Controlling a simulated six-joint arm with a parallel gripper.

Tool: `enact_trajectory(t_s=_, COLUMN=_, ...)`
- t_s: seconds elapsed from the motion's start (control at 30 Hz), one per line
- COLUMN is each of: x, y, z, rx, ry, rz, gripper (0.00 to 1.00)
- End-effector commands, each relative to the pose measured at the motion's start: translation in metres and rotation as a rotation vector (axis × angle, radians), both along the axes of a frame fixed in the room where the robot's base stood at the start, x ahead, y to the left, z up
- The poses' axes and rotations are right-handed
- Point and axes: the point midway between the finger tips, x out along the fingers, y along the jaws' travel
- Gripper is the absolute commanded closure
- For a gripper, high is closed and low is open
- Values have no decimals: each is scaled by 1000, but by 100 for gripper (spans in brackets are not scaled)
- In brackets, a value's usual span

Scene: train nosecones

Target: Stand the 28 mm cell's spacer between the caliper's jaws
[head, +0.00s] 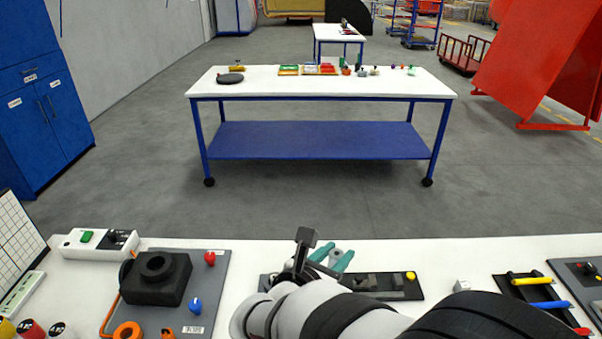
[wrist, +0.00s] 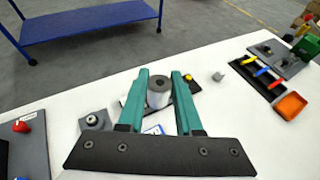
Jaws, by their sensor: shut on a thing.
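My gripper (wrist: 160,80) is shut on a pale grey, round spacer (wrist: 158,95), held between its two teal fingers. The spacer looks upright, with a dark hole in its top. In the head view my gripper (head: 334,257) is over the dark caliper plate (head: 405,292), which has a yellow knob (head: 411,276) at its right end. The plate also shows behind the fingers in the wrist view (wrist: 194,87). My fingers and the spacer hide much of the caliper. I cannot tell whether the spacer is between its jaws or touching the plate.
A grey board with a black block (head: 157,278) and red and blue knobs lies left. A small pale block (head: 462,286) sits right of the plate. Farther right is a black tray (head: 537,290) with coloured handles. White tabletop is clear around the small block.

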Motion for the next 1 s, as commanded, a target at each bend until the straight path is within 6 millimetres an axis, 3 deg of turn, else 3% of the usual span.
enact_trajectory(t_s=0.03, x=4, y=-9, z=31, rx=10, ry=-15, rz=32, gripper=100)
enact_trajectory(t_s=0.2, x=3, y=-33, z=122, rx=9, ry=-17, rz=174, gripper=100)
enact_trajectory(t_s=0.33, x=-2, y=-39, z=151, rx=5, ry=-6, rz=226, gripper=100)
enact_trajectory(t_s=0.43, x=-2, y=-36, z=148, rx=1, ry=3, rz=234, gripper=100)
enact_trajectory(t_s=0.53, x=1, y=-24, z=115, rx=-4, ry=14, rz=212, gripper=100)
enact_trajectory(t_s=0.67, x=-3, y=3, z=36, rx=-15, ry=20, rz=125, gripper=100)
enact_trajectory(t_s=0.8, x=-27, y=26, z=-46, rx=-18, ry=12, rz=-2, gripper=100)
enact_trajectory(t_s=0.9, x=-53, y=34, z=-97, rx=-17, ry=7, rz=-79, gripper=100)
enact_trajectory(t_s=1.0, x=-79, y=36, z=-132, rx=-15, ry=3, rz=-116, gripper=100)
